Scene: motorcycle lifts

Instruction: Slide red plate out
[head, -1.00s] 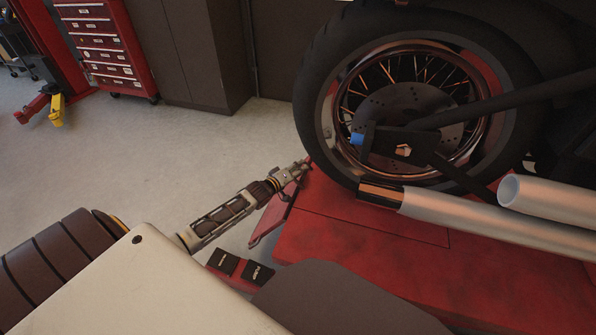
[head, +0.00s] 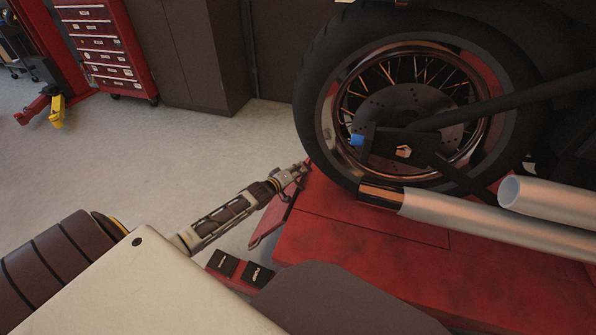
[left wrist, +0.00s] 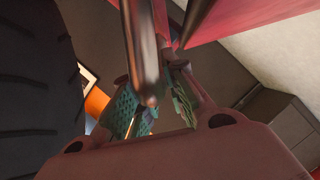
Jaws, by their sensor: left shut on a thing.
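The red plate (head: 270,221) is a narrow red piece at the left edge of the red motorcycle lift (head: 375,275), with a gap between them at its near end. My left gripper (head: 297,172) is at the plate's far end, close beside the rear tyre, and is shut. In the left wrist view, the teal-padded fingers (left wrist: 155,108) stand either side of a dark metal rod (left wrist: 142,50), with a red surface (left wrist: 240,18) beyond. The fingers partly hide the exact grip point. My right gripper is out of view.
The motorcycle's rear wheel (head: 312,105) stands on the lift, with silver exhaust pipes (head: 470,220) to its right. Black pedals (head: 240,268) lie near the lift's front. A red tool chest (head: 108,50) and dark cabinets (head: 205,50) stand behind.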

